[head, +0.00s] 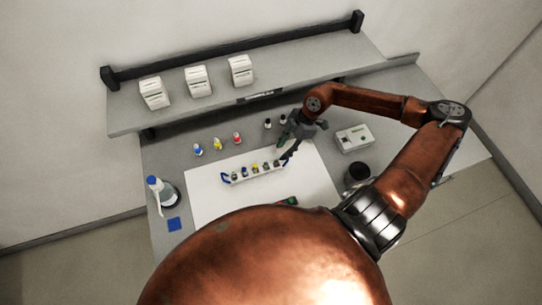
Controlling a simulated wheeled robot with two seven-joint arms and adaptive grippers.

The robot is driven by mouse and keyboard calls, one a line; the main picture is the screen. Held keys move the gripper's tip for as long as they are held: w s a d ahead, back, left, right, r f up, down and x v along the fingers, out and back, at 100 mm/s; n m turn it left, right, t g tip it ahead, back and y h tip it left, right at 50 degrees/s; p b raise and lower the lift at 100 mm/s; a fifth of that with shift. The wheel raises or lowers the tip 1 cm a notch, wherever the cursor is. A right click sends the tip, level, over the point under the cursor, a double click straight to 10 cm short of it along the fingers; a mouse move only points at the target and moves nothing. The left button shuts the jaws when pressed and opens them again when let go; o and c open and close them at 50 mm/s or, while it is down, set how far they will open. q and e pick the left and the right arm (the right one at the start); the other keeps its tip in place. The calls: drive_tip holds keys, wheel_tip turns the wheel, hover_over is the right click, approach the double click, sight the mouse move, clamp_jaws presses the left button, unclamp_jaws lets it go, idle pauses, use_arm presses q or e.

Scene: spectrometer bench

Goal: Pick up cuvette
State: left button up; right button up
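A small white rack (253,175) with blue ends lies on the white mat (213,203). Several small dark-topped and coloured items, possibly cuvettes, stand in a row in it; they are too small to tell apart. My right gripper (290,157) points down at the rack's right end, very close to it. I cannot tell whether it touches anything there or how far its fingers are apart. The gripper hides part of the rack's right end. My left gripper is not in view.
Blue-, yellow- and red-marked bottles (217,144) stand behind the rack, with two dark-capped vials (268,124) further right. A white instrument (354,138) and a black cup (357,173) stand right. White boxes (198,81) sit on the shelf (300,78).

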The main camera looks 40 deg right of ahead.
sight(275, 163)
drive_tip(key=shift+x, duration=0.9)
drive_tip(key=x, duration=0.2)
drive_tip(key=p+x, duration=0.1)
drive_tip(key=x, duration=0.1)
drive_tip(key=shift+s+a+f, duration=0.1)
drive_tip(key=shift+s+a, duration=0.1)
drive_tip(key=shift+a, duration=0.1)
drive_tip(key=shift+f, duration=0.35)
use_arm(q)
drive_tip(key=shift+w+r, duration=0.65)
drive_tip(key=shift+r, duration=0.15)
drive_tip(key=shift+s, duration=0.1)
use_arm(e)
drive_tip(key=c, duration=0.4)
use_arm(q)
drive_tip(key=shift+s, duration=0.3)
use_arm(e)
drive_tip(key=c, duration=0.5)
